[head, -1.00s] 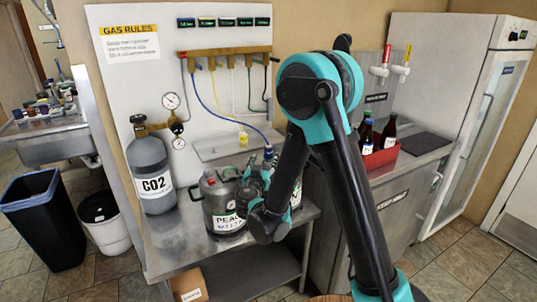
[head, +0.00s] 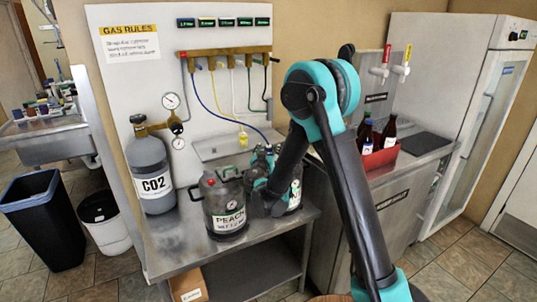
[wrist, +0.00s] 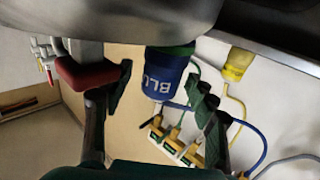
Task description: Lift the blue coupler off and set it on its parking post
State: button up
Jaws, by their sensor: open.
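The blue coupler (wrist: 166,72), lettered "BLU", stands at the grey curved vessel top in the wrist view, with a green part beside its base. My gripper (wrist: 163,97) is open, with one finger on each side of the coupler and a visible gap to each. In the head view my gripper (head: 264,158) is at the rear keg (head: 295,192), right of the PEACH keg, and hides most of the coupler. The blue hose (head: 212,105) runs down from the gas manifold toward it. I cannot make out the parking post.
The PEACH keg (head: 226,205) stands close left of my gripper on the steel bench (head: 178,248). A yellow coupler (head: 243,140) is behind, near the wall. The CO2 cylinder (head: 153,175) stands at the left. A red crate with bottles (head: 378,158) is to the right.

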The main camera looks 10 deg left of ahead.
grip_shut()
dwell(0.3)
jog(key=shift+r, duration=0.1)
notch_tip(320, 180, up, 20)
dwell(0.7)
